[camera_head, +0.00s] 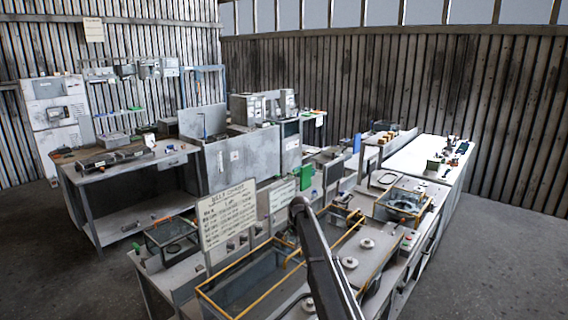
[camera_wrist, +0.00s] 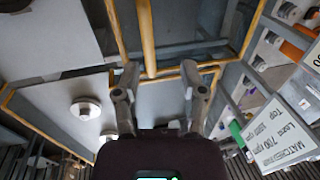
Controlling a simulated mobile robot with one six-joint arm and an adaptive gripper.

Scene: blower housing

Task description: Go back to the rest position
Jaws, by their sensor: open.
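My gripper (camera_wrist: 160,90) shows in the wrist view with its two grey fingers spread apart and nothing between them. Below the fingers lie yellow-edged frames and grey panels of the workbench. In the head view my dark arm reaches up from the bottom edge over the near workbench (camera_head: 190,297); the gripper itself cannot be made out there. A round grey knob-like part (camera_wrist: 85,108) sits on the panel left of the fingers in the wrist view. The fingers appear apart from everything around them.
A white sign board (camera_head: 228,213) stands on the near bench; a sign (camera_wrist: 283,138) also shows at right in the wrist view. A yellow-framed bin (camera_head: 250,285) lies beside my arm. Another workbench (camera_head: 130,168) stands at left. Open floor (camera_head: 510,260) lies at right.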

